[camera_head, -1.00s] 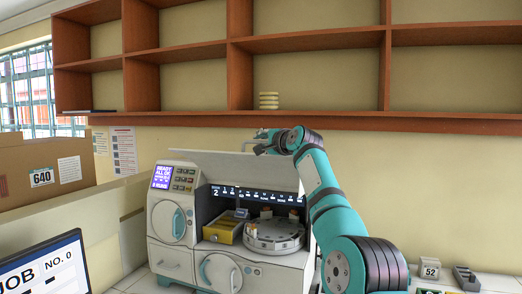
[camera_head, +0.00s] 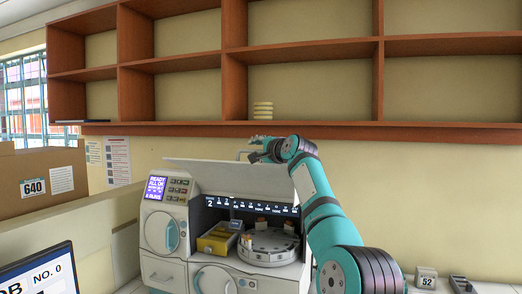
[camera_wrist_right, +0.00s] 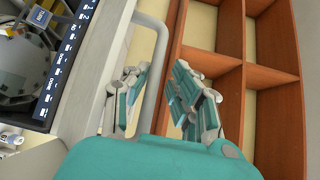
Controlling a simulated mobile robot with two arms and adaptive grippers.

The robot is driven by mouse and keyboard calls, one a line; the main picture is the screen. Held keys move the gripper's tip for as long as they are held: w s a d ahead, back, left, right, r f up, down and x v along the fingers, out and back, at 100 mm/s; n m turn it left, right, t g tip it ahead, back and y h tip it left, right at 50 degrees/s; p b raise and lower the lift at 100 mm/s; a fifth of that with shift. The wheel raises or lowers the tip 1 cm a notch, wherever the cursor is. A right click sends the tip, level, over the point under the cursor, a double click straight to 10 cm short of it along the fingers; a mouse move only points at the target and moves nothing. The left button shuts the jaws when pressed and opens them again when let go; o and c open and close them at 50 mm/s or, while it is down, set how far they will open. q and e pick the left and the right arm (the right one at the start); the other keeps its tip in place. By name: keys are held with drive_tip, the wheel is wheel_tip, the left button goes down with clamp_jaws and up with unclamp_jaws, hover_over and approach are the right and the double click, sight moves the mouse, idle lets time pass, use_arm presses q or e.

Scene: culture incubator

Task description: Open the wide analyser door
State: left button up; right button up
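The analyser (camera_head: 176,272) is a white bench machine with its wide door (camera_head: 225,176) raised at the top. The opening below the door shows a round carousel (camera_head: 268,244) and a yellow tray (camera_head: 216,240). The door's grey bar handle (camera_wrist_right: 163,52) runs between the fingers of my right gripper (camera_wrist_right: 160,102) in the right wrist view, nearer the left finger. The fingers are apart, so the right gripper is open around the handle. In the head view the right gripper (camera_head: 262,150) is at the door's upper edge. My left gripper is not in view.
Wooden shelves (camera_head: 300,132) run along the wall just above and behind the raised door. A cardboard box (camera_head: 40,185) and a monitor (camera_head: 40,275) are at the left. A block marked 52 (camera_head: 426,277) sits on the counter at the right.

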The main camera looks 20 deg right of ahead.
drive_tip(key=shift+s+f, duration=0.15)
drive_tip(key=shift+s, duration=0.9)
drive_tip(key=s+d, duration=0.2)
drive_tip(key=s, duration=0.7)
drive_tip(key=shift+s+r, duration=0.15)
drive_tip(key=shift+r, duration=0.25)
drive_tip(key=shift+s+r, duration=0.15)
drive_tip(key=shift+s, duration=0.15)
drive_tip(key=shift+w, duration=0.15)
